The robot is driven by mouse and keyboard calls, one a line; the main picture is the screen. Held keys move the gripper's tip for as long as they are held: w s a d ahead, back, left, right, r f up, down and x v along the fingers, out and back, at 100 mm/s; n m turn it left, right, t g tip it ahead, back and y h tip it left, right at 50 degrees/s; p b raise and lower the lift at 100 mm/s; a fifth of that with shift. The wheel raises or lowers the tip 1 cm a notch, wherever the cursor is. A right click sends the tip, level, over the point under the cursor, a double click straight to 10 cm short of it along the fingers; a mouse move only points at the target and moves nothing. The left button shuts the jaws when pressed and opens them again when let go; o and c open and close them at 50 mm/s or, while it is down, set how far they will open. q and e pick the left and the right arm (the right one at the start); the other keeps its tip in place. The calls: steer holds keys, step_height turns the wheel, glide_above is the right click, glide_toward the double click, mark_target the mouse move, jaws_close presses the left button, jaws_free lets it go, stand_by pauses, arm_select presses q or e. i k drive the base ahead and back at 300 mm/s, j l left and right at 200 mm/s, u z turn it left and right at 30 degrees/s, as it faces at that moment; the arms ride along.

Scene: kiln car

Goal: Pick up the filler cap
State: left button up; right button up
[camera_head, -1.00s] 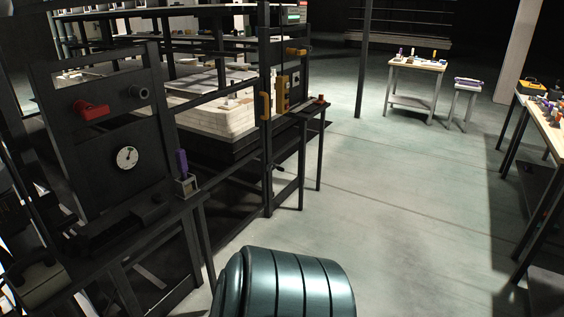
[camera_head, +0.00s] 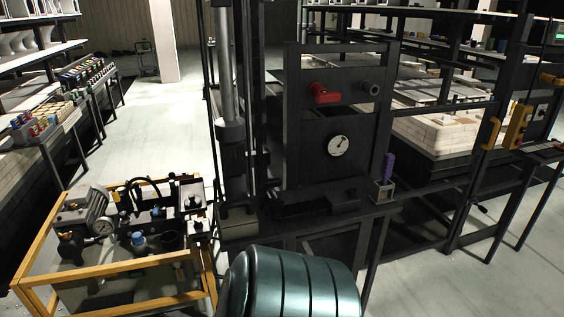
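I cannot make out for certain which part is the filler cap. A yellow-framed cart (camera_head: 112,275) at the lower left carries a dark hydraulic-looking unit with a round gauge (camera_head: 100,226). A small bottle-like part with a blue top (camera_head: 138,240) stands on the cart, to the right of the gauge. A dark open cup (camera_head: 171,240) is beside it on the right. Other small dark fittings stand behind them and are too small to tell apart. Neither of my grippers is in view.
Shelves with small items line the far left. Pale floor is clear behind the cart.

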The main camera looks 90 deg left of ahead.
mark_target(192, 201)
steer(key=u, duration=3.45)
